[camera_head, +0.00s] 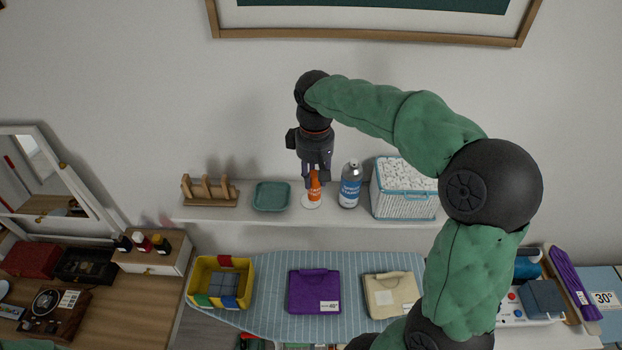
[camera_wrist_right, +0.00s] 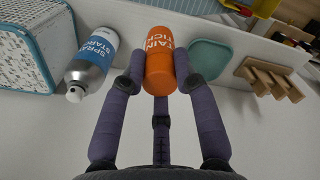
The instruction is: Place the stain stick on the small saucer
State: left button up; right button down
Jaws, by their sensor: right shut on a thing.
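The stain stick (camera_head: 314,187) is an orange tube with white lettering. It also shows in the right wrist view (camera_wrist_right: 160,66), between the fingers of my right gripper (camera_wrist_right: 158,88). In the head view my right gripper (camera_head: 316,176) points down and is shut on its upper part. My left gripper is not in view.
Below is a striped ironing board (camera_head: 268,303) with folded clothes.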

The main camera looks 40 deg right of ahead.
jog(key=w+d+f, duration=0.1)
jog(key=w+f, duration=0.1)
jog(key=f, duration=0.1)
jog(key=w+d+f+p, duration=0.1)
jog(key=w+d+f, duration=0.1)
jog(key=w+f, duration=0.1)
jog(key=w+d+f+p, duration=0.1)
jog(key=w+f, duration=0.1)
jog(key=f, duration=0.2)
jog(key=shift+w+d+f, duration=0.15)
jog(key=shift+d+f, duration=0.2)
jog(key=shift+d, duration=0.05)
jog(key=shift+f, duration=0.15)
jog(key=c, duration=0.9)
grip_release()
jog(key=shift+c, duration=0.2)
